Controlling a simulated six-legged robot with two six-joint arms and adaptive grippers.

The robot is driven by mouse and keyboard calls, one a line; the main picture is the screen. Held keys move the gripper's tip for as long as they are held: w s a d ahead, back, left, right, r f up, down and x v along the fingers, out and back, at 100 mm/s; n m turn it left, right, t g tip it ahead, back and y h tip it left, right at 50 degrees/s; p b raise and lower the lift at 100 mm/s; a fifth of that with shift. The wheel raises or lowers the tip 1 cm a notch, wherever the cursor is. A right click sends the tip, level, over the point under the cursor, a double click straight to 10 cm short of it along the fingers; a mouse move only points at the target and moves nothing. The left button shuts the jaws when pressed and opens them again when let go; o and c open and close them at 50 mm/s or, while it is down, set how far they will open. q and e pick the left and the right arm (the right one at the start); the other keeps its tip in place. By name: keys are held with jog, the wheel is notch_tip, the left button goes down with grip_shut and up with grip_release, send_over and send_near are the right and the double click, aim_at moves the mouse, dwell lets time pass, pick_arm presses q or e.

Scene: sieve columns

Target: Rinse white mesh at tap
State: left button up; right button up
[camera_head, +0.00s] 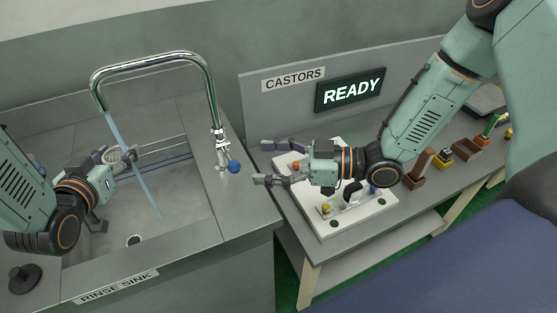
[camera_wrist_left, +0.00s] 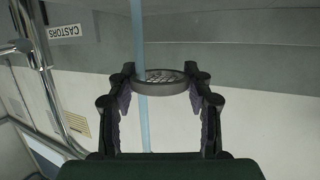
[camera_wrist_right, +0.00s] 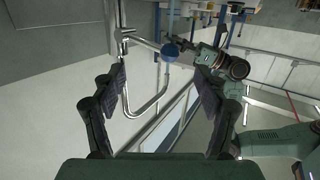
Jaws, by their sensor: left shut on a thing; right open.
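My left gripper (camera_head: 118,158) is shut on the mesh (camera_wrist_left: 163,80), a round grey-rimmed disc with a fine grid, held at the fingertips over the sink. The mesh shows small in the head view (camera_head: 112,155). A bluish water stream (camera_head: 144,186) runs from the spout of the chrome tap (camera_head: 155,57) past the mesh; the left wrist view shows it at the left part of the rim. I cannot tell how much water touches the grid. The tap's blue knob (camera_head: 234,166) is at its base. My right gripper (camera_head: 275,162) is open and empty, just right of the knob.
The rinse sink (camera_head: 185,222) has a drain in its floor. A READY sign (camera_head: 350,92) stands behind.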

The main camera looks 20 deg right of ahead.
jog(key=shift+v, duration=2.45)
